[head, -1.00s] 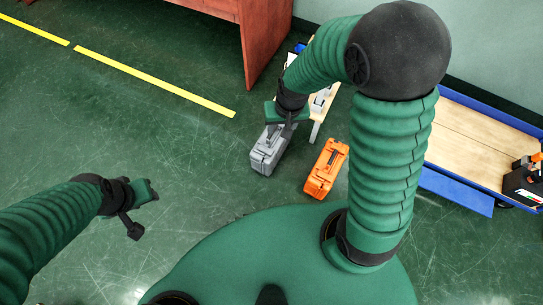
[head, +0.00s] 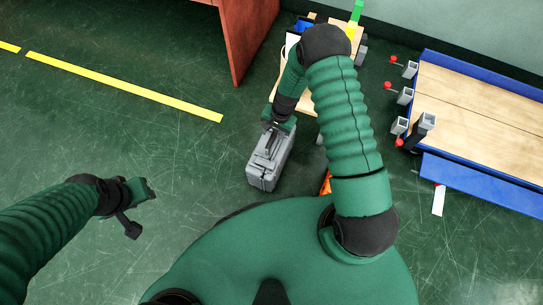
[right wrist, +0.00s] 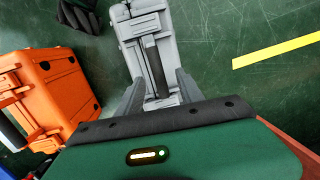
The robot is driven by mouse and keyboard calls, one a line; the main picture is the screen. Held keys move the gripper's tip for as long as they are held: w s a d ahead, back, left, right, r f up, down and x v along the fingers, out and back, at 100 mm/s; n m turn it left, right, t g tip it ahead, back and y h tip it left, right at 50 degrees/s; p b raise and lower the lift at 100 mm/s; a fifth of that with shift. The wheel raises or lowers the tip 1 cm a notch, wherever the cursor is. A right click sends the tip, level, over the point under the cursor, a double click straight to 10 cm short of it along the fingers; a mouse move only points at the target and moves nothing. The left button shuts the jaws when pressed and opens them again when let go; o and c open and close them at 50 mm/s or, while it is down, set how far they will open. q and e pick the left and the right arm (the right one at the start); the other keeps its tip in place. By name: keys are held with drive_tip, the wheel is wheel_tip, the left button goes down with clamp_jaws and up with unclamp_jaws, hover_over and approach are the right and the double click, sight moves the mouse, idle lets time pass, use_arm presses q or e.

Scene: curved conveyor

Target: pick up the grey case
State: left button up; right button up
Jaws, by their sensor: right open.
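The grey case (head: 262,172) stands on the green floor in front of me, its dark handle on top. My right gripper (head: 272,127) is right over its far end in the head view. In the right wrist view the two grey fingers (right wrist: 160,88) are apart, one on each side of the handle of the grey case (right wrist: 140,27). Whether they touch the case I cannot tell. My left gripper (head: 146,190) hangs over bare floor at the left, far from the case. Its fingers are too unclear to judge.
An orange case (right wrist: 45,85) stands beside the grey one; my right arm hides most of it in the head view (head: 325,186). A low wooden table (head: 285,98) is behind. A blue-edged wooden platform (head: 480,95) is at the right. Floor at the left is clear.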

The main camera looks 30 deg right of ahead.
drive_tip(key=f+b, duration=0.2)
drive_tip(key=f, duration=0.1)
drive_tip(key=f+b, duration=0.1)
drive_tip(key=f, duration=0.1)
drive_tip(key=shift+a+f+b, duration=0.15)
drive_tip(key=shift+a+b, duration=0.1)
drive_tip(key=shift+b, duration=0.05)
drive_tip(key=shift+a+f, duration=0.1)
drive_tip(key=shift+f, duration=0.2)
drive_tip(key=shift+w+r, duration=0.1)
drive_tip(key=shift+r, duration=0.05)
drive_tip(key=shift+c, duration=0.8)
drive_tip(key=c, duration=0.5)
clamp_jaws()
